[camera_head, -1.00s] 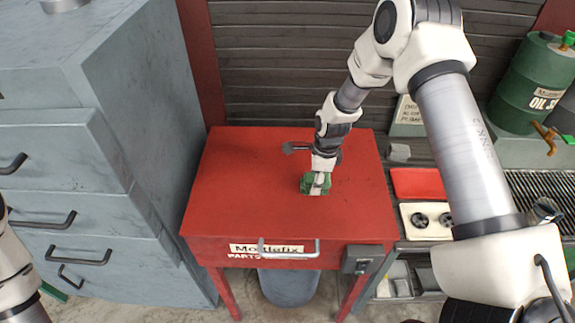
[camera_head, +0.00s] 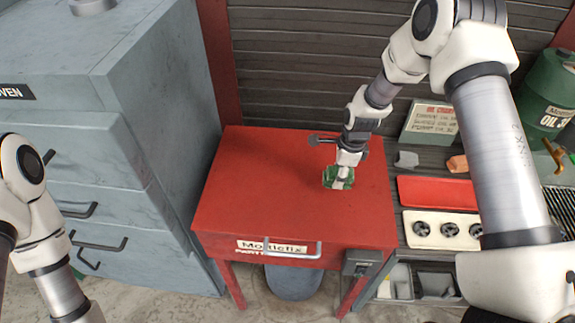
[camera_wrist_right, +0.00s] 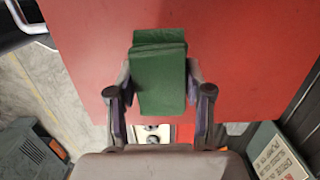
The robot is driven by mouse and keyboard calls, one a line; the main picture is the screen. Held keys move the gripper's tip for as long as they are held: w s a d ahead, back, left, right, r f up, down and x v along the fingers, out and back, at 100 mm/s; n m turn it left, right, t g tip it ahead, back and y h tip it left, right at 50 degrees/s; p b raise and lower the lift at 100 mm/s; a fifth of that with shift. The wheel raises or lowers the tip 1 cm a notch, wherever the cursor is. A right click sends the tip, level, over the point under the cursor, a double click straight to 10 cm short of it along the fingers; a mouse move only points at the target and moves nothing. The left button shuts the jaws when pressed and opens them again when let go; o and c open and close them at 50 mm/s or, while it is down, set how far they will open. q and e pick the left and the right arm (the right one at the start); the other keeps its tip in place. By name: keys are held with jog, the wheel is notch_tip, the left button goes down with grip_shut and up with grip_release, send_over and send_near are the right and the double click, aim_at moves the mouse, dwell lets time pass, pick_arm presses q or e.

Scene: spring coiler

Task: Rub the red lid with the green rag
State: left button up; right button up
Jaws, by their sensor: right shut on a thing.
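The red lid (camera_head: 255,195) is the flat top of a red parts-washer cabinet in the middle of the head view, and it fills much of the right wrist view (camera_wrist_right: 235,60). My right gripper (camera_head: 341,180) points down over the lid, right of its middle. It is shut on the green rag (camera_head: 330,176), which looks like a folded block between the fingers in the right wrist view (camera_wrist_right: 160,75). The rag appears to be on the lid or just above it; I cannot tell which. My left arm shows at the left edge, but its gripper is out of view.
A metal handle (camera_head: 292,254) is on the cabinet's front. A grey oven cabinet (camera_head: 150,130) with drawer handles stands close on the left. On the right are a red tray (camera_head: 438,193), a white tray with round parts (camera_head: 440,243) and a green oil drum (camera_head: 545,95).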

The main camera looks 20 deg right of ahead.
jog(key=shift+d+r+p, duration=0.1)
jog(key=shift+r+p, duration=0.5)
jog(key=shift+r, duration=0.65)
